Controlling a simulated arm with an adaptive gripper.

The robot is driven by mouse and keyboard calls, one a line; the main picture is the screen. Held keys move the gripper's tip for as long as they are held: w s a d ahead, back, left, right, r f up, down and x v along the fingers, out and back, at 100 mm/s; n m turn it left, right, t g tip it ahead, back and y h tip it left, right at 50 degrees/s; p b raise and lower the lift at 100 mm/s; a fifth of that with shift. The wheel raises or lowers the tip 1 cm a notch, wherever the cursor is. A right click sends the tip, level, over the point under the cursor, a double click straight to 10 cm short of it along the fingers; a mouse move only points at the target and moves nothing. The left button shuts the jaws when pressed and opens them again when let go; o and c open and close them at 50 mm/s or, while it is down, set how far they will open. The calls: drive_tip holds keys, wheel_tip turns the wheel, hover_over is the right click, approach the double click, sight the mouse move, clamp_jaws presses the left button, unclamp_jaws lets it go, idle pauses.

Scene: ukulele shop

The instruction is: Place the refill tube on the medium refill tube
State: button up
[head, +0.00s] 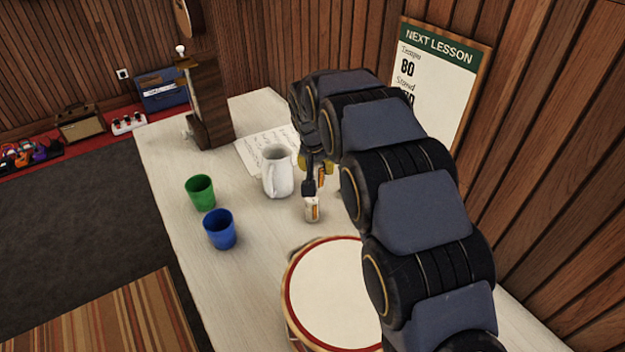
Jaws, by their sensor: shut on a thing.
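A small white tube with an orange label (312,210) shows upright directly below the dark fingertips of my gripper (314,186). A second orange-and-white piece (321,175) shows at the fingers, just above it and slightly to the right; it looks like a tube in the grip. My gripper points down and is shut on a tube. My arm and fingers hide part of the grip. I cannot tell whether the two pieces touch, or which is the medium refill tube.
A white pitcher (277,172) stands close left of my gripper. A green cup (201,192) and a blue cup (220,229) stand further left. A drum (335,292) lies in front. A paper sheet (257,148) lies behind the pitcher. A wooden wall borders the right.

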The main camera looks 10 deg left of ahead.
drive_tip(key=w+f, duration=0.1)
drive_tip(key=f, duration=0.1)
drive_tip(key=w+a+f, duration=0.1)
drive_tip(key=w+f, duration=0.1)
drive_tip(key=w+a+f, duration=0.1)
drive_tip(key=w+f, duration=0.1)
drive_tip(key=shift+w, duration=0.1)
drive_tip(key=shift+w+f, duration=0.1)
drive_tip(key=shift+f, duration=1.55)
drive_tip(key=o, duration=1)
drive_tip(key=shift+f, duration=0.15)
drive_tip(key=v, duration=1.2)
